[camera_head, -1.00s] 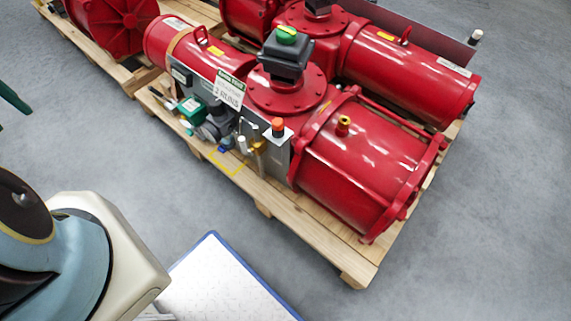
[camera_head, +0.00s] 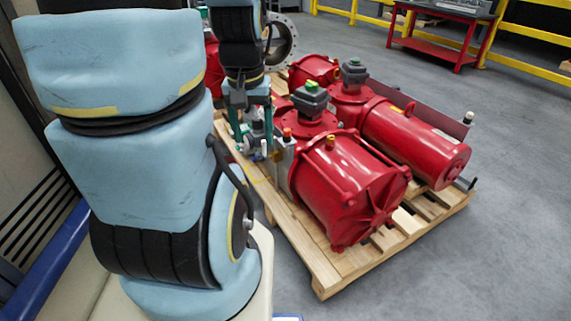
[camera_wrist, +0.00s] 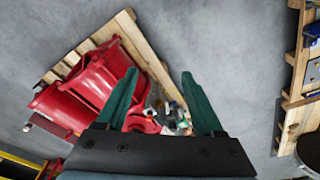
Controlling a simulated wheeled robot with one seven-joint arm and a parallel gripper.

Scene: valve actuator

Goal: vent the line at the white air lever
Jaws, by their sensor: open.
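The red valve actuator (camera_head: 345,185) lies on a wooden pallet in the head view, with a grey panel and small fittings at its near left side. A small white piece (camera_head: 264,148), which looks like the air lever, stands there beside an orange-topped fitting (camera_head: 287,133). My gripper (camera_head: 252,128) hangs over the panel side, partly hiding the fittings. In the wrist view my gripper (camera_wrist: 160,73) is open with two green fingers and nothing between the tips but floor and pallet edge. Small fittings (camera_wrist: 172,112) show between the fingers farther back; I cannot pick out the lever there.
A second red actuator (camera_head: 420,140) shares the pallet (camera_head: 325,270). A red workbench (camera_head: 440,35) and yellow railings (camera_head: 530,35) stand behind. Grey floor is free at the right. Another pallet (camera_wrist: 298,75) is at the right edge of the wrist view.

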